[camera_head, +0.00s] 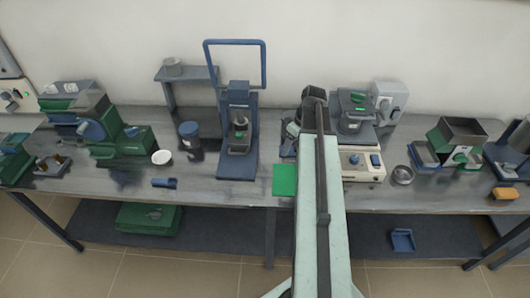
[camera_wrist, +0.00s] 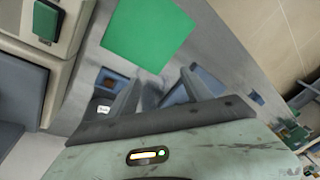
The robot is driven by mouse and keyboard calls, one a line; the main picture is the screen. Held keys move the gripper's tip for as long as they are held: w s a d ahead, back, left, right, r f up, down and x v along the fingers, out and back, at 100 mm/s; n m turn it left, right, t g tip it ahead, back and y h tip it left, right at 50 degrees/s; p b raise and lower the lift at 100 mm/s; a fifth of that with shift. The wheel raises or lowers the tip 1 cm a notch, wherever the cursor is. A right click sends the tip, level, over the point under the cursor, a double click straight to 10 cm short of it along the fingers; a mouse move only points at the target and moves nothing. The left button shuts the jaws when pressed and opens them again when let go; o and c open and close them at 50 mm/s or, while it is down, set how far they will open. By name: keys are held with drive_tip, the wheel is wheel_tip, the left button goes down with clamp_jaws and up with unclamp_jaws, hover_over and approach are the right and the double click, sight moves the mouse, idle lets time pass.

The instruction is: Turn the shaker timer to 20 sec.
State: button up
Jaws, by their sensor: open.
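The shaker (camera_head: 362,172) stands right of my arm in the head view, with a beige front panel and a dark platform on top. Two blue knobs (camera_head: 375,160) show on its panel; their markings are too small to read. Part of a beige housing (camera_wrist: 80,35) with a green switch (camera_wrist: 46,20) shows at the left of the wrist view, probably the shaker. My gripper (camera_wrist: 160,77) is open and empty, its two fingers apart over the table beside this housing.
A green mat (camera_head: 285,180) lies at the table's front edge and also shows in the wrist view (camera_wrist: 148,32). A blue stand (camera_head: 237,165) with a tall frame is left of my arm. A round metal dish (camera_head: 402,175) lies right of the shaker.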

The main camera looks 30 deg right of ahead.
drive_tip(key=w+a, duration=0.3)
drive_tip(key=a, duration=0.7)
drive_tip(key=shift+a+m+g, duration=0.35)
drive_tip(key=shift+m+g, duration=0.05)
drive_tip(key=s+a+m+g+h, duration=0.1)
drive_tip(key=a+h, duration=0.1)
drive_tip(key=a, duration=2.2)
drive_tip(key=shift+s+a+f+m, duration=0.15)
drive_tip(key=shift+s+a+m, duration=0.15)
drive_tip(key=shift+a, duration=0.1)
